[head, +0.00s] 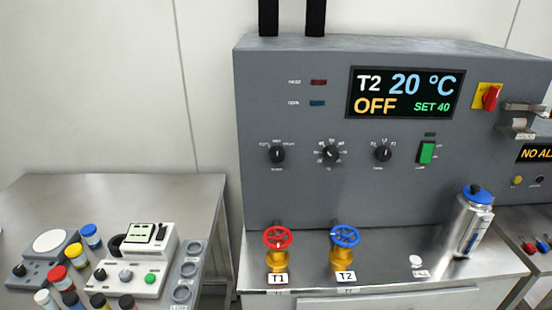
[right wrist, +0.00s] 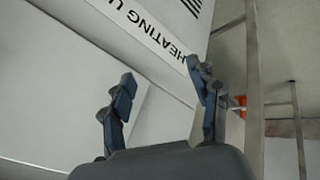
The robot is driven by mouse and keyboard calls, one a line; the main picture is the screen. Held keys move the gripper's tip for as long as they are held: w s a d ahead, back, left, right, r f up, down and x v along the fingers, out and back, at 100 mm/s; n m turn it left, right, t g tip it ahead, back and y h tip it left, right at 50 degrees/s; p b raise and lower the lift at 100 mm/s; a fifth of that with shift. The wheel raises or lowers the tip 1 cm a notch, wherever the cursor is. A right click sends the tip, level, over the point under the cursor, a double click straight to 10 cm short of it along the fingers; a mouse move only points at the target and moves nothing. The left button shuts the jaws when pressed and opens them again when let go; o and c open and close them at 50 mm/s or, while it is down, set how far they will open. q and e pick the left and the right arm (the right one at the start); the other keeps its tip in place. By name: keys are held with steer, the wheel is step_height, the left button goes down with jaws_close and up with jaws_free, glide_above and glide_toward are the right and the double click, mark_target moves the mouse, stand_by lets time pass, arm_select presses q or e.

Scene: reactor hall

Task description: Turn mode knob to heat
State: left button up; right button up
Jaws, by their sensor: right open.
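The grey control panel (head: 310,190) carries three black knobs in a row: a left knob (head: 277,155), a middle knob (head: 330,154) and a right knob (head: 383,153). Their small labels are too blurred to tell which is the mode knob. The display (head: 405,95) above reads T2, 20 °C, OFF and SET 40. My right gripper (right wrist: 158,80) shows in the right wrist view, open with nothing between its fingers. A "HEATING U…" label (right wrist: 150,35) lies beyond it there; no knob shows in that view. My left gripper is not seen.
A red valve (head: 277,240) and a blue valve (head: 345,238) stand on the ledge below the knobs. A steel flask (head: 468,225) with a blue cap is at right. A green switch (head: 426,152) sits beside the knobs. Vials and devices fill the left table (head: 185,200).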

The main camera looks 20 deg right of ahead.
steer(key=w+r+n+t, duration=0.1)
steer(key=w+r+t, duration=0.1)
steer(key=r, duration=1)
steer(key=w+r+n+t, duration=0.2)
steer(key=r, duration=0.9)
steer(key=n+t+h, duration=0.2)
steer(key=n+t, duration=0.5)
steer(key=n, duration=0.4)
glide_toward(278, 158)
steer(key=w+p, duration=0.1)
steer(key=w, duration=0.1)
steer(key=w+d+p, duration=0.1)
steer(key=w, duration=0.2)
steer(key=w+p, duration=0.1)
steer(key=w, duration=0.1)
steer(key=shift+w+d, duration=0.15)
steer(key=shift+w, duration=0.05)
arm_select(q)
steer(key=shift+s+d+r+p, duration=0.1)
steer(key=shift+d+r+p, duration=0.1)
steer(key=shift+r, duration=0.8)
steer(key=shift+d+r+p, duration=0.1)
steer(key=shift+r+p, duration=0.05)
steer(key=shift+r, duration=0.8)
arm_select(e)
steer(key=shift+w+d+f, duration=0.1)
steer(key=shift+w, duration=0.55)
steer(key=shift+c, duration=0.5)
